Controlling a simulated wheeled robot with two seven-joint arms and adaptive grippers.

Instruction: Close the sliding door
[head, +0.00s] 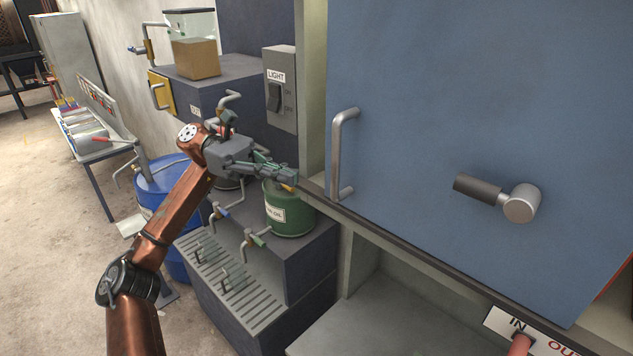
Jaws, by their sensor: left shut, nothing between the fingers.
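The blue door panel (420,110) fills the right half of the head view. A vertical metal bar handle (343,155) is fixed near its left edge. A crank-like lever with a dark grip (497,196) sits further right in front of the panel. My left gripper (291,177) is shut and empty. It appears just left of the lower end of the bar handle, in front of the green drum; I cannot tell whether it touches the door frame. My right gripper is not in view.
A pale frame strip (311,90) runs along the door's left side. A light switch box (280,88), a green drum (288,212) and a dark stepped bench with taps (232,285) stand to the left. An IN/OUT label (515,326) is below the door. Open floor lies far left.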

